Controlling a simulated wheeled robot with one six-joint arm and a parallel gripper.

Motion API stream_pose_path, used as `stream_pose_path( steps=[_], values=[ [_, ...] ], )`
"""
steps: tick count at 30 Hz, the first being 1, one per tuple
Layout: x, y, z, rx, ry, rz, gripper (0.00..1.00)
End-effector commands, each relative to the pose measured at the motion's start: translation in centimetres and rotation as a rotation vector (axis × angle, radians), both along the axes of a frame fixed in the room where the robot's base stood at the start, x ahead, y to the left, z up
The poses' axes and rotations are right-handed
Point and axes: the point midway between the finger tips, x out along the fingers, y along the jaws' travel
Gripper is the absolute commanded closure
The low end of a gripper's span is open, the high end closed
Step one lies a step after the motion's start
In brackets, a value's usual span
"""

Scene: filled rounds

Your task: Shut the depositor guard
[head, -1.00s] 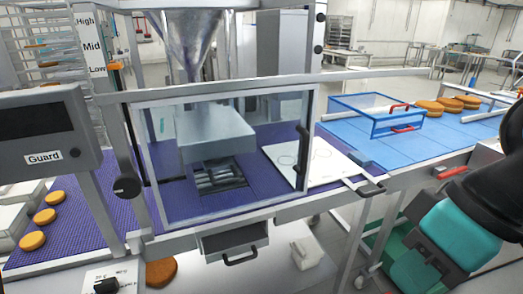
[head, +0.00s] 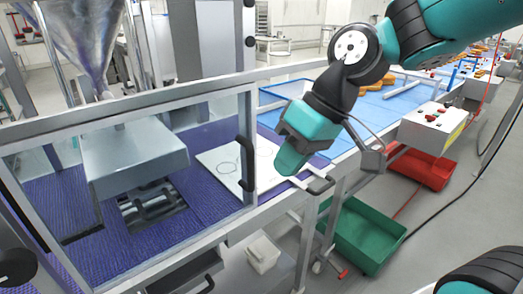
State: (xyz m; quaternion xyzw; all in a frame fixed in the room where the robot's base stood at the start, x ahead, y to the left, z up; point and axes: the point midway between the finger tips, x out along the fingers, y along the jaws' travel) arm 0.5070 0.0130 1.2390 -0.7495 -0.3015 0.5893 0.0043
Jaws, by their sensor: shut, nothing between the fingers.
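The depositor guard (head: 250,110) is a clear panel in a grey metal frame, standing upright in front of the depositor's steel hopper (head: 75,40) and metal block (head: 135,158). A black upright handle (head: 247,165) is on its right edge. I cannot tell whether a gap is left at its edges. My gripper (head: 288,168), teal and dark, is to the right of the handle, apart from it in the picture, above the right end of the white board (head: 225,168). Its fingers are hard to make out; it looks shut and holds nothing.
A small dark handle (head: 321,186) sticks out at the board's front corner. A blue-framed guard (head: 270,97) stands behind my gripper. A green bin (head: 355,240) and a red bin (head: 425,168) are below right. A white container (head: 262,252) sits below the belt.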

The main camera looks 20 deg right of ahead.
Motion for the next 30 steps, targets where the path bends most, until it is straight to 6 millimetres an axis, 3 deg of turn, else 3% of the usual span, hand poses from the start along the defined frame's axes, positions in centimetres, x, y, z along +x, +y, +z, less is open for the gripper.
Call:
stream_pose_path(
  steps=[1,4,7,11,17,27,30],
  values=[
    [2.7,-2.1,0.2,0.027,-0.013,-0.059,1.00],
    [6.5,-5.5,0.7,0.073,-0.050,-0.136,1.00],
    [8.8,-8.5,0.9,0.103,-0.081,-0.190,1.00],
    [10.1,-10.1,0.8,0.121,-0.099,-0.218,1.00],
    [10.9,-8.7,-1.2,0.124,-0.098,-0.217,1.00],
    [13.1,-5.0,-6.9,0.121,-0.096,-0.217,1.00],
    [12.9,-3.3,-6.5,0.121,-0.101,-0.216,1.00]
  ],
)
